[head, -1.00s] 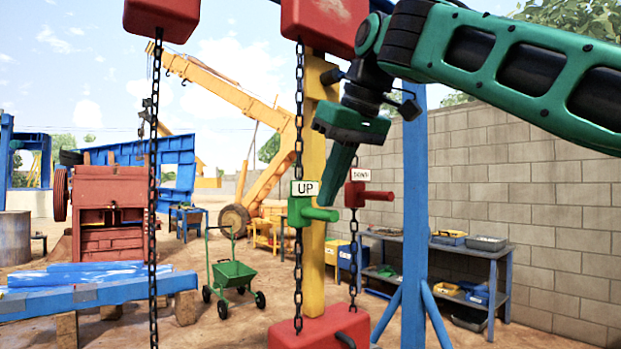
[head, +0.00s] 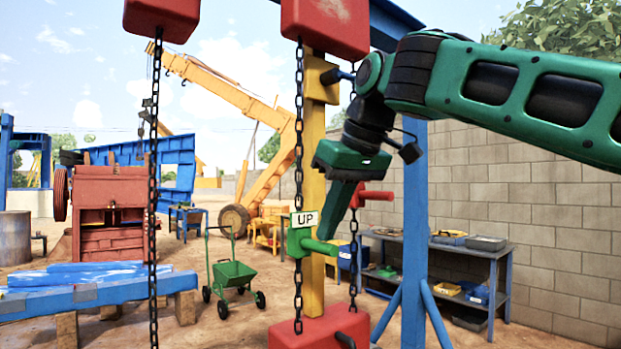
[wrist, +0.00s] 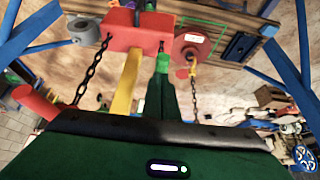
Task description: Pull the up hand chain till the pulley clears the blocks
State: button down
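The green UP handle (head: 300,242) with its white UP sign hangs on the black hand chain (head: 298,290) beside the yellow post. My gripper (head: 325,237) points down, its green fingers close together at the handle's peg; they look shut on it. In the wrist view, the fingers (wrist: 160,95) meet the bright green handle (wrist: 162,63). The red handle (head: 375,199) is behind my gripper, its sign hidden. A round red wheel (wrist: 194,42), possibly the pulley, is below in the wrist view near a yellow hook. I cannot tell whether it touches anything.
A red hoist block (head: 320,330) stands at the post's foot. The blue post (head: 415,200) is right of my gripper. Another chain (head: 153,220) hangs at left. A shelf (head: 470,255) stands by the wall, and a green cart (head: 233,275) is on open ground.

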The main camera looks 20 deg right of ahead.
jog(key=shift+f, duration=0.85)
jog(key=s, duration=0.1)
jog(key=s+d, duration=0.1)
jog(key=s, duration=0.2)
jog(key=shift+s+d+r, duration=0.25)
jog(key=shift+s, duration=0.15)
jog(key=v, duration=0.6)
jog(key=shift+s+d, duration=0.2)
jog(key=shift+s, duration=0.3)
jog(key=shift+f, duration=0.1)
